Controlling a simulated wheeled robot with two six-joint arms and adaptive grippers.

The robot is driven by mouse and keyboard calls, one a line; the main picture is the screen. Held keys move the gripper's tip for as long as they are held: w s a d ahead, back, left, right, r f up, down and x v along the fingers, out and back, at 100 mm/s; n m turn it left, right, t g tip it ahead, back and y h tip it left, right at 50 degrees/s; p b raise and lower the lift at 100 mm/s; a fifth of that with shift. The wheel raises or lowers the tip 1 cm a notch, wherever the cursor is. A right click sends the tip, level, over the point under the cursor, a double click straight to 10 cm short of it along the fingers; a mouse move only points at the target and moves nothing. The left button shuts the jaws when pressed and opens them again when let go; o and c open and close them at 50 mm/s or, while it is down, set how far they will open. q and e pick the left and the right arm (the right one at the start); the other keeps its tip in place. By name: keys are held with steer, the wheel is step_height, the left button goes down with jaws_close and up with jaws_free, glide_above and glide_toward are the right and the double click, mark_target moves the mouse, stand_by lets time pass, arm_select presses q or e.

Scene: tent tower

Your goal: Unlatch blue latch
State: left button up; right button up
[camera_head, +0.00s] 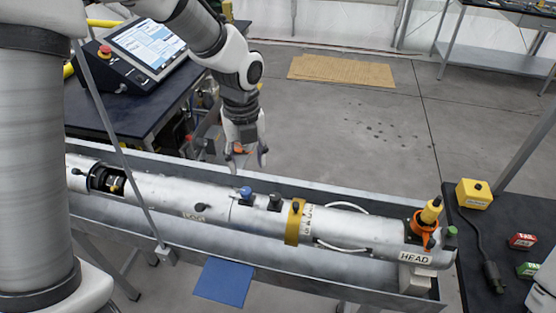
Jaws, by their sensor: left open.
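The blue latch (245,193) is a small blue knob on top of the long silver cylinder (160,192), just left of a black knob (275,202). The cylinder lies in a grey metal trough (210,237). My left gripper (248,160) hangs over the trough's far edge, fingers pointing down. It is open and empty, above and behind the blue latch in the picture, and appears apart from it. My right gripper does not show.
A yellow band (294,222) circles the cylinder. An orange and yellow fitting (427,221) stands at the HEAD end. A thin grey post (122,150) rises at the trough's near side. A console screen (148,43) stands at the back left. The floor behind is mostly clear.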

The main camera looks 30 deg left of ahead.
mark_target(246, 191)
arm_select(q)
steer(key=f, duration=0.1)
steer(key=s+f, duration=0.2)
steer(key=f, duration=0.1)
steer(key=shift+s+a, duration=0.15)
steer(key=shift+s, duration=0.1)
steer(key=f, duration=0.1)
steer(key=w+f, duration=0.1)
steer(key=f, duration=0.1)
steer(key=shift+w+f+p, duration=0.25)
steer(key=shift+f+p, duration=0.05)
steer(key=shift+p, duration=0.05)
steer(key=shift+s+r, duration=0.1)
steer(key=shift+s, duration=0.05)
steer(key=shift+s+r, duration=0.1)
steer(key=shift+s, duration=0.1)
steer(key=c, duration=0.3)
jaws_close()
